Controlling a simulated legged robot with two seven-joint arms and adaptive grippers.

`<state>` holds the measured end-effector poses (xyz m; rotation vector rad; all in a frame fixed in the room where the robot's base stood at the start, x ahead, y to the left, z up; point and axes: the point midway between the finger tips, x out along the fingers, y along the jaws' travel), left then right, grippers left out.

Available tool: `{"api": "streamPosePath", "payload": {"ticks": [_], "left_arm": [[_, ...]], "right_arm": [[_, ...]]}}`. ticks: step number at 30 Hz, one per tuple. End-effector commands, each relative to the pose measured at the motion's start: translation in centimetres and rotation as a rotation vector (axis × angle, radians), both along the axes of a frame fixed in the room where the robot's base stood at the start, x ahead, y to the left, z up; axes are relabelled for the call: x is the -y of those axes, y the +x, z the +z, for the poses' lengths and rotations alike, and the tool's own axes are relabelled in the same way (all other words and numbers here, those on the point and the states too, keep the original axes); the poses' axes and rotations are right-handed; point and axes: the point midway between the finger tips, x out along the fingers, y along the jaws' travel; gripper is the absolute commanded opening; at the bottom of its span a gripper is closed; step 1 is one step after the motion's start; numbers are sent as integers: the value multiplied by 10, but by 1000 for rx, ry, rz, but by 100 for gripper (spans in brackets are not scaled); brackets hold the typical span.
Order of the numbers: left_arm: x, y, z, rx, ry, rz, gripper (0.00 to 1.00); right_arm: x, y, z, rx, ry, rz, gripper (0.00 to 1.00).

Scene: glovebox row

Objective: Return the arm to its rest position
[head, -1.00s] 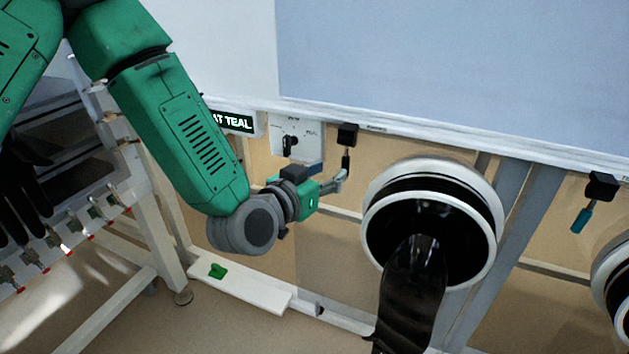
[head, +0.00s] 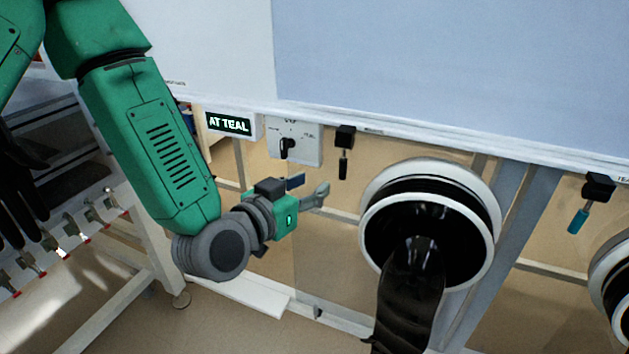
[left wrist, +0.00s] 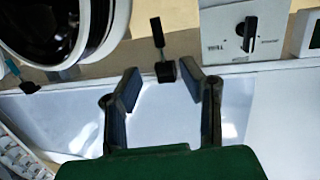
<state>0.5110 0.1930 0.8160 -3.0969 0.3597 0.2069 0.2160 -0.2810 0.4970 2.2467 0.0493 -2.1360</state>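My left arm (head: 155,145) is green and comes in from the upper left of the head view. Its gripper (head: 312,190) is in front of the panel, left of the large round port, and holds nothing. In the left wrist view the two fingers (left wrist: 165,88) stand apart. A black hanging handle (head: 343,160) is just beyond the fingertips, apart from them; in the left wrist view it shows between and past them (left wrist: 159,38). My right gripper is not in view.
A round port (head: 428,222) with a black glove (head: 408,300) is to the right. A teal-tipped handle (head: 580,218) hangs further right. A white rack (head: 150,245) stands at left.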

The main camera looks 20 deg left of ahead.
Motion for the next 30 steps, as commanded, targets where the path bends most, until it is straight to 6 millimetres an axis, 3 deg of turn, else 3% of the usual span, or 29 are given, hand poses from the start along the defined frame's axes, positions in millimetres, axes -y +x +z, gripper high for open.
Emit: {"api": "streamPosePath", "payload": {"ticks": [7,11,15,19,24,27,30], "left_arm": [[0,-4,-10,-42,6,-5,35],[-1,-27,-59,-237,29,-25,35],[-16,-90,-135,-590,70,-24,35],[-40,-168,-188,-917,114,17,35],[-71,-253,-217,-1226,169,98,35],[-82,-282,-222,-1325,189,135,35],[-88,-295,-224,-1368,200,153,35]], "right_arm": [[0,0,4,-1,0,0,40],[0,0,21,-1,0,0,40],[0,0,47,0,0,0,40],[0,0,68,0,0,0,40],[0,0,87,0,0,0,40],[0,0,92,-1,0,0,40],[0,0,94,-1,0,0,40]]}}
